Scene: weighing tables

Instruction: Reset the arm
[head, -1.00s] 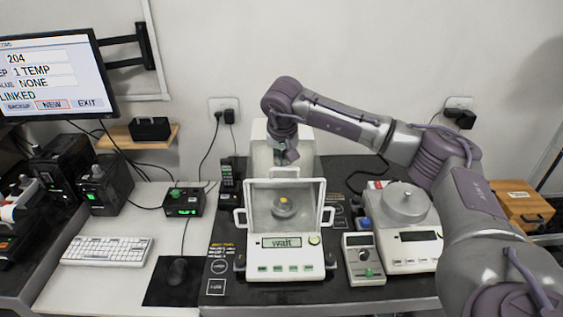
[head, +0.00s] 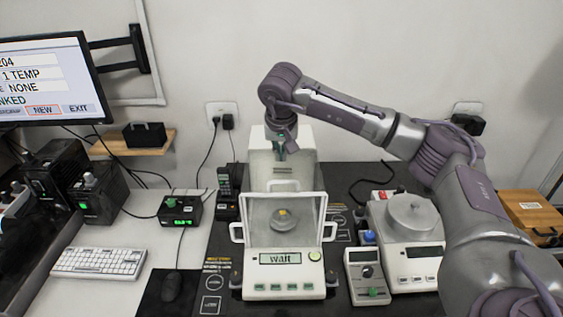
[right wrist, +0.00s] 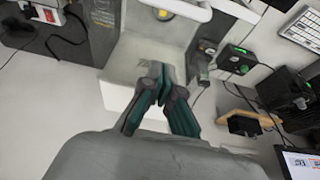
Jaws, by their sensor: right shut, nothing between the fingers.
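My right arm reaches in from the right in the head view. Its right gripper (head: 281,149) points down above the rear of the white analytical balance (head: 284,288). In the right wrist view the right gripper (right wrist: 160,82) has its green-lined fingers together, with nothing held. The balance display reads "wait". A small yellow-orange item (head: 282,212) sits on the pan inside the glass chamber. My left gripper is not in view.
A second balance with a round pan (head: 410,214) and a small grey device (head: 367,285) stand to the right. A wooden box (head: 530,212) is at the far right. A keyboard (head: 100,263), mouse (head: 172,286) and monitor (head: 45,80) are at the left.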

